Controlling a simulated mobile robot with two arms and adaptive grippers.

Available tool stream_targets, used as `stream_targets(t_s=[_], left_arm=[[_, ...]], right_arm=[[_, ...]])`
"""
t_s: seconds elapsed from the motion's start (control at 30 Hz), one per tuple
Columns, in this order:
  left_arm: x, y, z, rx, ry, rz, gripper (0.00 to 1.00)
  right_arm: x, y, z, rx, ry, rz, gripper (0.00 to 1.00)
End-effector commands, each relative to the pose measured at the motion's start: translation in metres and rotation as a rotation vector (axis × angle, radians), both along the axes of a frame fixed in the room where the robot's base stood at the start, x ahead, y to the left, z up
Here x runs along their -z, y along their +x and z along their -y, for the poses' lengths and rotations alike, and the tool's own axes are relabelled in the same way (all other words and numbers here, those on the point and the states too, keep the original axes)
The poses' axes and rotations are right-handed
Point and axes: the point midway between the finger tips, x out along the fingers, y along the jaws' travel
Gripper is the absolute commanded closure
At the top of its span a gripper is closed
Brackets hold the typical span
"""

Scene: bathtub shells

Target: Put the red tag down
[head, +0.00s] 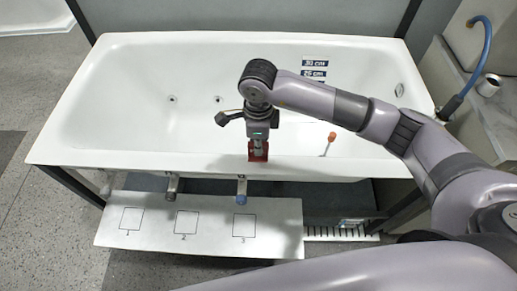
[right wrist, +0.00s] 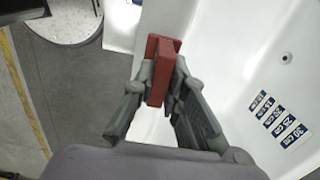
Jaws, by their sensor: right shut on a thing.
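The red tag (head: 257,155) is a small red block held at the front rim of the white bathtub (head: 120,157) in the head view. My right gripper (head: 258,146) is shut on it from above. In the right wrist view the red tag (right wrist: 160,85) sits between both fingers of the right gripper (right wrist: 163,78). I cannot tell whether the tag touches the tub rim. My left gripper is not in view.
A white board (head: 215,215) with squares marked 1, 2 and 3 lies below the tub's front; its squares look empty. Two fittings (head: 172,185) (head: 241,188) stick out above it. An orange-topped item (head: 331,138) stands in the tub. A blue hose (head: 480,60) hangs at right.

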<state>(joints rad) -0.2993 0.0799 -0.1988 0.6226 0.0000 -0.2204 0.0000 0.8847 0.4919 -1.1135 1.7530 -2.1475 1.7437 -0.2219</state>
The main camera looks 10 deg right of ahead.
Motion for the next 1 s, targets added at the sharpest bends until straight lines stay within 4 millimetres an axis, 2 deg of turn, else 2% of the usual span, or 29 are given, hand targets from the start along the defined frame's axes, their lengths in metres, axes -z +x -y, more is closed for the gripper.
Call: stream_targets(t_s=[0.2,0.6,0.63,0.9,1.0], left_arm=[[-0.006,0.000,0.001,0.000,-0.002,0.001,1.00],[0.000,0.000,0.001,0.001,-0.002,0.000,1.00],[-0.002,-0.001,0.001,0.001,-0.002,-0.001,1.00],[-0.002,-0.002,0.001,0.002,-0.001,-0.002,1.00],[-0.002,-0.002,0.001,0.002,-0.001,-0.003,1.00]], right_arm=[[0.032,-0.001,0.000,0.001,-0.001,-0.004,1.00],[0.040,0.000,0.000,-0.001,-0.001,0.000,1.00],[0.038,0.000,0.000,-0.001,-0.001,-0.001,0.85],[0.038,-0.001,0.000,0.000,-0.001,-0.001,0.67],[0.038,-0.001,0.000,0.000,-0.001,-0.001,0.67]])
